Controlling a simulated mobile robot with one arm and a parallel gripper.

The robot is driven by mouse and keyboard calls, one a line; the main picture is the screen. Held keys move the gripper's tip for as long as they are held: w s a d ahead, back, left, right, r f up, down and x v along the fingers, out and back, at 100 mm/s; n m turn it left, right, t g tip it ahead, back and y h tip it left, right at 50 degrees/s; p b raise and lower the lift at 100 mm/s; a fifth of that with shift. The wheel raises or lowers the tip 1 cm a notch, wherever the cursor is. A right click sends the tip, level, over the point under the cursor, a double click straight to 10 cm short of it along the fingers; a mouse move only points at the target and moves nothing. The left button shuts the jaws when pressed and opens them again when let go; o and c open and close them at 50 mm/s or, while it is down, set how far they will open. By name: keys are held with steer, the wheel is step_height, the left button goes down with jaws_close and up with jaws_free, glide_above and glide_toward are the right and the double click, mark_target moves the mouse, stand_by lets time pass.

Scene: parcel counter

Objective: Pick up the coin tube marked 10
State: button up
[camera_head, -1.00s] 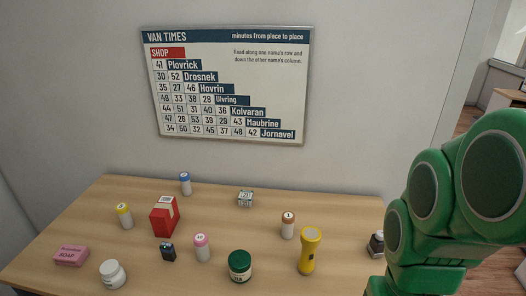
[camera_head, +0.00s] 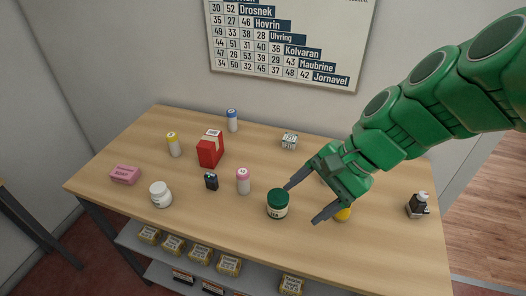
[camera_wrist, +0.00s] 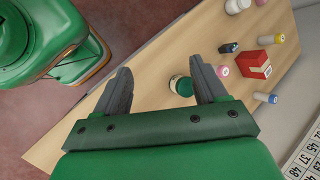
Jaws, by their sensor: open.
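Several white coin tubes with coloured caps stand upright on the counter: blue (camera_head: 232,121), yellow (camera_head: 174,145) and pink (camera_head: 243,182). The marks on the caps are too small to read surely; the pink one seems to have two digits. A brown-capped tube, seen earlier, is now hidden behind my arm. My gripper (camera_head: 302,205) is open and empty above the counter's right part, to the right of the pink tube. In the wrist view the pink tube (camera_wrist: 221,71) lies just outside my right finger.
A green jar (camera_head: 278,204) stands between my gripper and the pink tube. A dark small bottle (camera_head: 211,181), red box (camera_head: 210,150), white bottle (camera_head: 160,195) and pink soap (camera_head: 125,175) are further left. A yellow torch (camera_head: 342,214) is partly hidden beneath my gripper.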

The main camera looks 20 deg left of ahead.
steer(key=w+a+r+m+y, duration=0.1)
steer(key=w+a+m+y, duration=0.3)
steer(key=w+a+m, duration=0.5)
steer(key=m+t+y, duration=0.2)
steer(key=m+y, duration=0.1)
steer(key=m, duration=0.1)
glide_above(243, 171)
steer(key=d, duration=0.3)
steer(key=f, duration=0.2)
step_height(243, 171, down, 15)
steer(key=shift+r, duration=0.1)
steer(key=shift+a+f, duration=0.15)
steer(key=shift+f, duration=0.35)
steer(key=shift+x, duration=2.45)
steer(key=c, duration=1.2)
steer(key=shift+r, duration=0.15)
steer(key=shift+c, duration=0.2)
